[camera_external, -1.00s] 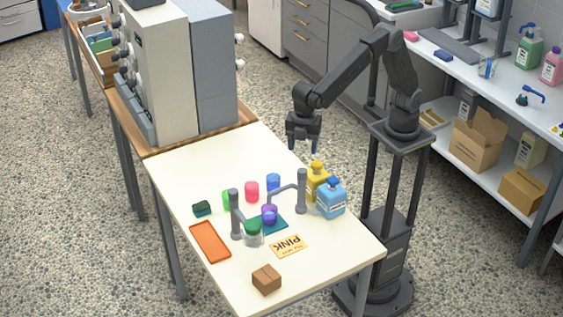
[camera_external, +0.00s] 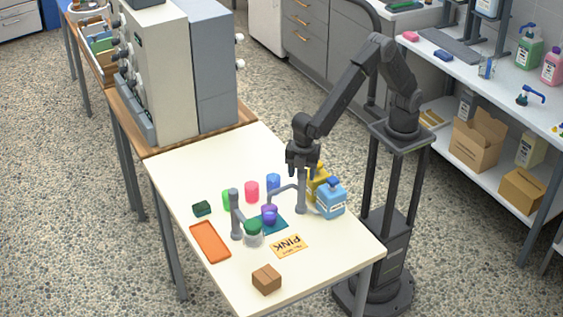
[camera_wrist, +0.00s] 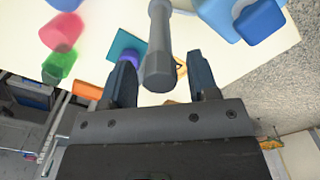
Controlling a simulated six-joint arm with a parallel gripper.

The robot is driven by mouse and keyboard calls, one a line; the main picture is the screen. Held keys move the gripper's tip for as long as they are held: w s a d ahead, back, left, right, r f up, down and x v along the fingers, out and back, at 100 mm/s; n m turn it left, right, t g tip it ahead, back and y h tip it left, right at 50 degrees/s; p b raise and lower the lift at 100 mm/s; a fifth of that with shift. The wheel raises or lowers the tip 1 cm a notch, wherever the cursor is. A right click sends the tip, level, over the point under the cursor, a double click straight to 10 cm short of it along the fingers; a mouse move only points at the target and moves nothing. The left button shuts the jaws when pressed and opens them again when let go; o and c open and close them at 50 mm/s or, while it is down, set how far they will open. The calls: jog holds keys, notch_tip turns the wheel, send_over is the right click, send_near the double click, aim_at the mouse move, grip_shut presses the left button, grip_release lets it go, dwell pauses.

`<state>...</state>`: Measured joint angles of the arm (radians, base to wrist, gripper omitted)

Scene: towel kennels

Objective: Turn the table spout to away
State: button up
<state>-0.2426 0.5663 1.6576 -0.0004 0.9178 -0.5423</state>
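Two grey spouts stand on the cream table (camera_external: 185,170). The right spout (camera_external: 301,200) is a post with a bent arm reaching left over a purple cup (camera_external: 269,214) on a teal mat (camera_external: 281,226). The left spout (camera_external: 235,215) has its arm toward a green-topped jar (camera_external: 253,233). My gripper (camera_external: 302,166) is right at the top of the right spout's post, pointing down. In the wrist view it is open (camera_wrist: 161,62), and the spout's post (camera_wrist: 158,45) shows between the two fingers. I cannot tell whether they touch it.
A yellow bottle (camera_external: 317,178) and a blue bottle (camera_external: 331,201) stand close beside the right spout. Green, pink (camera_external: 252,191) and blue (camera_external: 273,182) cups stand behind.

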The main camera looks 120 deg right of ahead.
grip_shut()
jog(key=shift+n, duration=0.3)
dwell(0.3)
jog(key=n, duration=0.3)
jog(key=shift+n, duration=0.3)
jog(key=n, duration=0.4)
jog(key=shift+n, duration=0.3)
jog(key=n, duration=0.4)
jog(key=shift+n, duration=0.3)
jog(key=shift+r+n, duration=0.1)
jog(key=shift+n, duration=2.1)
jog(key=shift+o, duration=0.6)
grip_release()
